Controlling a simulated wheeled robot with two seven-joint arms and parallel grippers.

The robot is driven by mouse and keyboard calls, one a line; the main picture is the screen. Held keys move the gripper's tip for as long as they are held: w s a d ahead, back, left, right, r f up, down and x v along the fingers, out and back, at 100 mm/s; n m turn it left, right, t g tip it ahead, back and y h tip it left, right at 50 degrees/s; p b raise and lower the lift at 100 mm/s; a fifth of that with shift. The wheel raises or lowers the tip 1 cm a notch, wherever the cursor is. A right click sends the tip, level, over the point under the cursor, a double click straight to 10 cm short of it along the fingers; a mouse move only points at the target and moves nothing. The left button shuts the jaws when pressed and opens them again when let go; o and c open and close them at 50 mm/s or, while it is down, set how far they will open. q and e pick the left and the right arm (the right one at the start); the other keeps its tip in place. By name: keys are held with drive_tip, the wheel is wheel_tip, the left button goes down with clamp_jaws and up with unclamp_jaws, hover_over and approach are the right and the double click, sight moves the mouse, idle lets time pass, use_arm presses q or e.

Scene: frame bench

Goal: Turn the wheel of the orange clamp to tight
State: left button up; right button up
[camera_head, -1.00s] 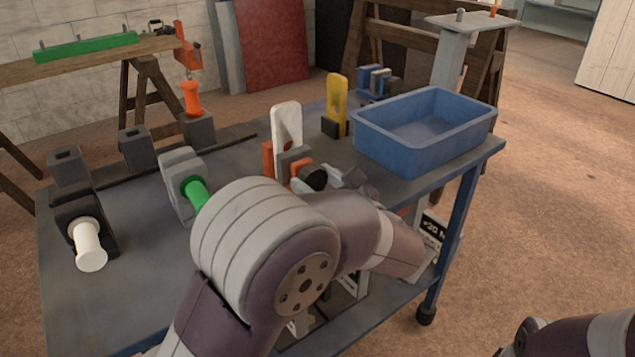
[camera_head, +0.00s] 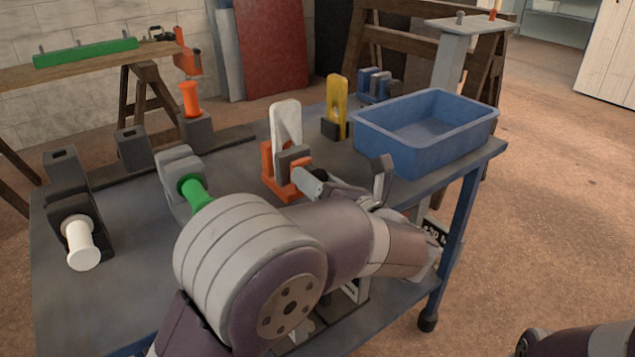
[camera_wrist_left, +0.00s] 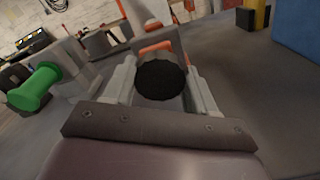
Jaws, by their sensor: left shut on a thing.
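The orange clamp (camera_head: 268,168) stands on the bench, with a white upright plate (camera_head: 287,125) and a grey block in it. Part of its orange body shows in the left wrist view (camera_wrist_left: 157,47). Its black round wheel (camera_wrist_left: 160,80) faces the wrist camera. My left gripper (camera_wrist_left: 160,88) is shut on the wheel, one finger on each side. In the head view, my left gripper (camera_head: 330,184) is at the clamp's right side, and its finger and my arm hide most of the wheel. My right gripper is out of view.
A blue bin (camera_head: 425,140) stands right of the clamp. A yellow piece (camera_head: 337,100) stands behind it. Left are a green spool-shaped handle (camera_head: 195,192), a white one (camera_head: 80,243) and an orange one (camera_head: 190,99) on grey blocks. Bare bench top lies at the left.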

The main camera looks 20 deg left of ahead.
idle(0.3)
use_arm(q)
drive_tip(key=o, duration=1.1)
drive_tip(key=shift+c, duration=0.2)
drive_tip(key=shift+d, duration=0.1)
drive_tip(key=p+v, duration=0.2)
drive_tip(key=v, duration=1)
drive_tip(key=shift+s+d, duration=0.2)
drive_tip(key=shift+s, duration=0.1)
